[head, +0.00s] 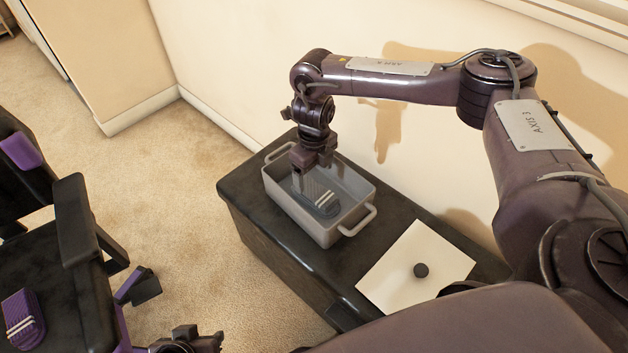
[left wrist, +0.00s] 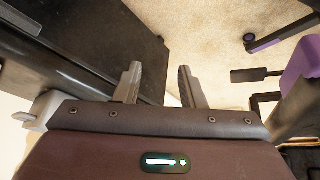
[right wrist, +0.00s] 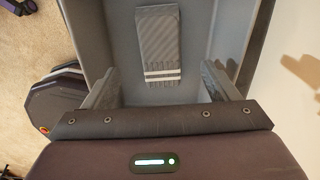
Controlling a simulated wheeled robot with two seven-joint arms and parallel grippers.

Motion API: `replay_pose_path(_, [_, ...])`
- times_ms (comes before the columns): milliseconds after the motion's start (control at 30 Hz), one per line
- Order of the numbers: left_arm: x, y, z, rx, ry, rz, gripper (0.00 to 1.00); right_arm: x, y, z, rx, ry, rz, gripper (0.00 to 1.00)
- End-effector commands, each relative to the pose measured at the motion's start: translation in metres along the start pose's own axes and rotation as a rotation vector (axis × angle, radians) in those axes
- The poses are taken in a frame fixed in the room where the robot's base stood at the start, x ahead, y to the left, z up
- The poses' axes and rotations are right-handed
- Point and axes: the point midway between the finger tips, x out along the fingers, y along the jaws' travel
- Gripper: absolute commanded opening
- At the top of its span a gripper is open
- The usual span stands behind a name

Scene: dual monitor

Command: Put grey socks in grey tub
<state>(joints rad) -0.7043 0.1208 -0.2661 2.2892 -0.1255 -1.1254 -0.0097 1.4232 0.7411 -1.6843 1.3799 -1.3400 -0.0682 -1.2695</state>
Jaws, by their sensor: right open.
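The grey tub (head: 345,232) is a rectangular bin with two handles, standing on a black cabinet. The grey socks (head: 322,204), folded with white stripes, lie on the tub's floor; they also show in the right wrist view (right wrist: 158,45). My right gripper (head: 306,186) points down into the tub at its far-left part. In the right wrist view its fingers (right wrist: 160,88) are apart with nothing between them, and the socks lie just beyond them. My left gripper (left wrist: 157,85) is open and empty in the left wrist view; only part of it shows at the head view's bottom edge.
Carpet is clear between chair and cabinet.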

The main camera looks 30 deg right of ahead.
Motion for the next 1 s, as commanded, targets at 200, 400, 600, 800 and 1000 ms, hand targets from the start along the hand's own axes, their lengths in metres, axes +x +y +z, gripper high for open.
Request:
replay_pose_path(200, [-0.006,-0.009,0.004,-0.014,-0.053,-0.018,0.36,-0.042,0.000,0.000,0.002,0.000,0.001,0.81])
replay_pose_path(400, [-0.007,-0.012,0.006,-0.020,-0.075,-0.025,0.36,-0.056,0.000,0.000,0.001,0.002,0.000,0.81])
replay_pose_path(600, [-0.007,-0.012,0.007,-0.020,-0.077,-0.026,0.36,-0.057,0.000,0.000,0.001,0.001,0.000,0.81])
replay_pose_path(800, [-0.007,-0.012,0.007,-0.020,-0.076,-0.026,0.36,-0.056,0.000,0.000,0.001,0.001,0.000,0.81])
replay_pose_path(1000, [-0.007,-0.012,0.006,-0.020,-0.075,-0.025,0.36,-0.056,0.000,0.000,0.001,0.002,0.000,0.81])
